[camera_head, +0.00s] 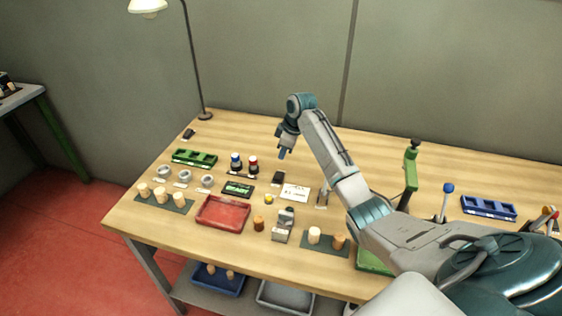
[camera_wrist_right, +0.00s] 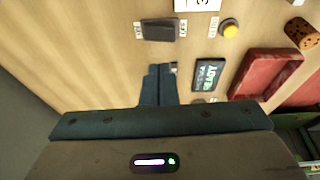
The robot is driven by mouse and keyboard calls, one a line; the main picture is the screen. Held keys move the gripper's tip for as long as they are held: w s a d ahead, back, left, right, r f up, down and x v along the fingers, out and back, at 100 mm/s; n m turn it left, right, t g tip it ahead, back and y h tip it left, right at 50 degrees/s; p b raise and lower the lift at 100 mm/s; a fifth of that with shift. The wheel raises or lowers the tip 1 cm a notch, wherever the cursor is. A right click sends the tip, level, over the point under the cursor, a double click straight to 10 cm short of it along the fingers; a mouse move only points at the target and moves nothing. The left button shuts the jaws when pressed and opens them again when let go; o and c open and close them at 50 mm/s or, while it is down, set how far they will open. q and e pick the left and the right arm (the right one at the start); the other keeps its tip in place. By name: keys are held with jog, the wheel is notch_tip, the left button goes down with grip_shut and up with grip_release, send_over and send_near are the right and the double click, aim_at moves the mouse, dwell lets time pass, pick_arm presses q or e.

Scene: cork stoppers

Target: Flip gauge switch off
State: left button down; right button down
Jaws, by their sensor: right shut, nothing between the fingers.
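The gauge switch is a small black block (camera_head: 278,177) on the table, with a small white label at each end in the right wrist view (camera_wrist_right: 160,30); which way it is tipped I cannot tell. My right gripper (camera_head: 283,154) is shut and empty, pointing down above the table and just beyond the switch in the head view. In the right wrist view its closed fingers (camera_wrist_right: 161,70) are apart from the switch. A dark display (camera_head: 238,188) with bright green-white text lies near it and also shows in the right wrist view (camera_wrist_right: 207,75). My left gripper is not in view.
A yellow button (camera_head: 268,199) and a white card (camera_head: 295,192) are close to the switch. A red tray (camera_head: 222,213), a grey device (camera_head: 283,225) and several corks stand nearer the front. A green lever press (camera_head: 411,170) stands right. The back of the table is mostly clear.

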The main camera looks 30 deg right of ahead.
jog(key=b+v, duration=0.1)
jog(key=v, duration=0.4)
jog(key=shift+s+a+r, duration=0.1)
jog(key=shift+a+r, duration=0.05)
jog(key=shift+r, duration=0.15)
jog(key=shift+w+d+r+g+y, duration=0.1)
jog(key=shift+w+d+g+y, duration=0.15)
jog(key=shift+d, duration=0.2)
jog(key=shift+w+d+g+y, duration=0.15)
jog(key=shift+d+y, duration=0.1)
jog(key=shift+d, duration=0.15)
jog(key=shift+a, duration=0.1)
